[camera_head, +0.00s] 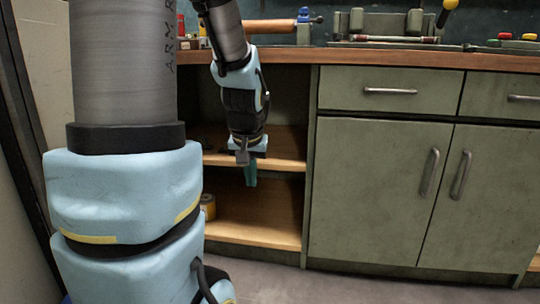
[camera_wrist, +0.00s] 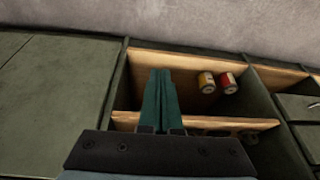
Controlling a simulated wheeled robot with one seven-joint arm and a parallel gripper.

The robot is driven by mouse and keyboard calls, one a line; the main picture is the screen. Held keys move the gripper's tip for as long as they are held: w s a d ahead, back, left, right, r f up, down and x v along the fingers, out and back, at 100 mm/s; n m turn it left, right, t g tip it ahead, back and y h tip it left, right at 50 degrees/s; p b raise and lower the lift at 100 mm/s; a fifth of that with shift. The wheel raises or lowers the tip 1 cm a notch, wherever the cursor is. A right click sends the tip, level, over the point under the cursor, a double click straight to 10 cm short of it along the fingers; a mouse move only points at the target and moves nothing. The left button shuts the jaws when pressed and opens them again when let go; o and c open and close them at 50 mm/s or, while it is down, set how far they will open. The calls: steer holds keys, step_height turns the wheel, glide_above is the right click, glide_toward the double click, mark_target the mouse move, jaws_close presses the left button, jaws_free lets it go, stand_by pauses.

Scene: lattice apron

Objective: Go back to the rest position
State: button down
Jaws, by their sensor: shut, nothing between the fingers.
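My gripper (camera_head: 250,174) points down in front of the open shelves under the bench, left of the cabinet doors. Its teal fingers (camera_wrist: 162,98) are together in the wrist view, with nothing visible between them. The open shelf unit has a middle board (camera_head: 283,163) and a lower board (camera_head: 260,232), and the fingers appear in front of these in the head view. My arm hides the left part of the shelves.
A yellowish can (camera_head: 208,207) stands on the lower shelf; the wrist view shows two cans, one yellow (camera_wrist: 206,82) and one red (camera_wrist: 228,82). Closed green doors (camera_head: 367,190) and drawers (camera_head: 390,90) lie to the right. Tools lie on the wooden benchtop (camera_head: 400,58). The floor in front is clear.

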steer(key=s+a+f+g+p, duration=0.2)
steer(key=s+f+g+p, duration=0.1)
steer(key=s, duration=0.8)
step_height(320, 180, up, 38)
steer(key=p, duration=3.7)
steer(key=shift+w, duration=0.35)
steer(key=shift+f, duration=0.1)
